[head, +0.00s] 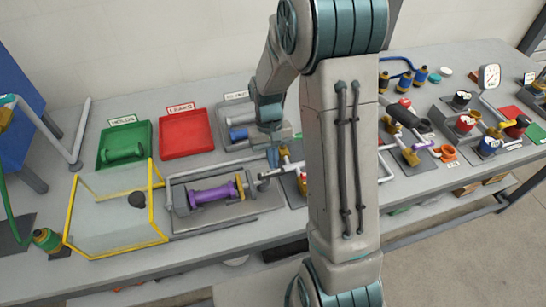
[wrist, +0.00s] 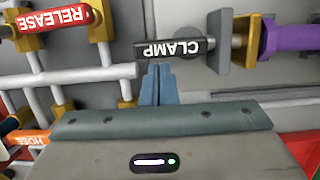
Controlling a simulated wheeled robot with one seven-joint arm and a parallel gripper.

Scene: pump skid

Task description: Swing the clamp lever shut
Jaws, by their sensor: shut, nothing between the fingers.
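The clamp lever (wrist: 178,47) is a dark bar with a black CLAMP label, upside down in the wrist view. It runs across the picture toward a yellow and grey bracket (wrist: 236,40), beside a purple cylinder (wrist: 290,36). The purple cylinder lies in its frame in the head view (head: 212,194). My gripper (wrist: 158,72) has its blue fingers together and empty, with their tips at or just below the lever's left part; I cannot tell whether they touch. In the head view my gripper (head: 272,156) is small, and the lever is hard to make out beside it.
A red RELEASE handle (wrist: 58,18) and grey pipes (wrist: 80,75) lie left of the fingers in the wrist view. A yellow-edged clear guard (head: 115,215) stands left of the purple cylinder. Green (head: 125,158) and red (head: 186,145) trays are behind. My arm hides the bench's middle.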

